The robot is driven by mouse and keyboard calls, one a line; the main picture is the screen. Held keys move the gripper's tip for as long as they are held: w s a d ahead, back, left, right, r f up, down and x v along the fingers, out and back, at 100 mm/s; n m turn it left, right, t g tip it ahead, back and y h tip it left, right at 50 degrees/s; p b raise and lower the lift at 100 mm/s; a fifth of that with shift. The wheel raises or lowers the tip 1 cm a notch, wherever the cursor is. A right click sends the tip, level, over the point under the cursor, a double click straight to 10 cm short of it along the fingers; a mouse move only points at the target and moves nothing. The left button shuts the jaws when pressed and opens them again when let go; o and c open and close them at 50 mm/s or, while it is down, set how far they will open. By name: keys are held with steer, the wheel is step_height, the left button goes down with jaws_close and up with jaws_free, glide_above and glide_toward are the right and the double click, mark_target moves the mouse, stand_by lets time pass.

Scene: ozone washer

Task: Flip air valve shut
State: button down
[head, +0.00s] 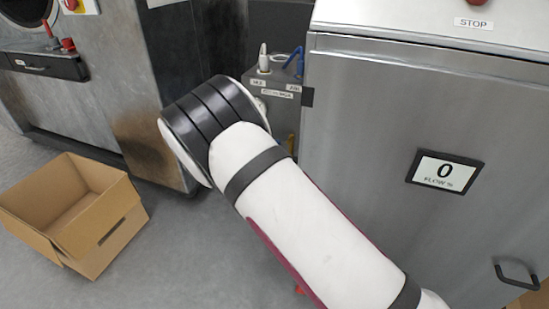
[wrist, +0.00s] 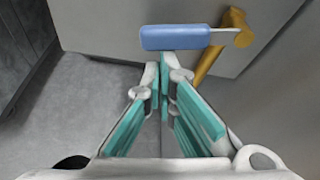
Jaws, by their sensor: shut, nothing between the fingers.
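The air valve shows in the wrist view as a blue lever handle (wrist: 175,38) lying sideways, joined by a thin metal stem to a brass valve body (wrist: 236,28) at its right. A brass pipe runs down and left from the body. My gripper (wrist: 164,72) is shut and empty, its fingertips just below the blue handle in the picture. I cannot tell whether they touch it. In the head view my arm hides the gripper and the blue handle I see from the wrist.
A steel cabinet (head: 375,130) with a flow display (head: 445,171) stands at right. A grey labelled box (head: 275,101) sits left of it, behind my arm. A dark machine (head: 150,80) stands at left. An open cardboard box (head: 106,235) lies on the floor.

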steer(key=shift+w+a+r+m+y, duration=0.15)
steer(key=shift+a+r+m+y, duration=0.25)
steer(key=shift+r+m, duration=0.3)
steer(key=shift+a+r, duration=0.1)
steer(key=shift+r, duration=0.2)
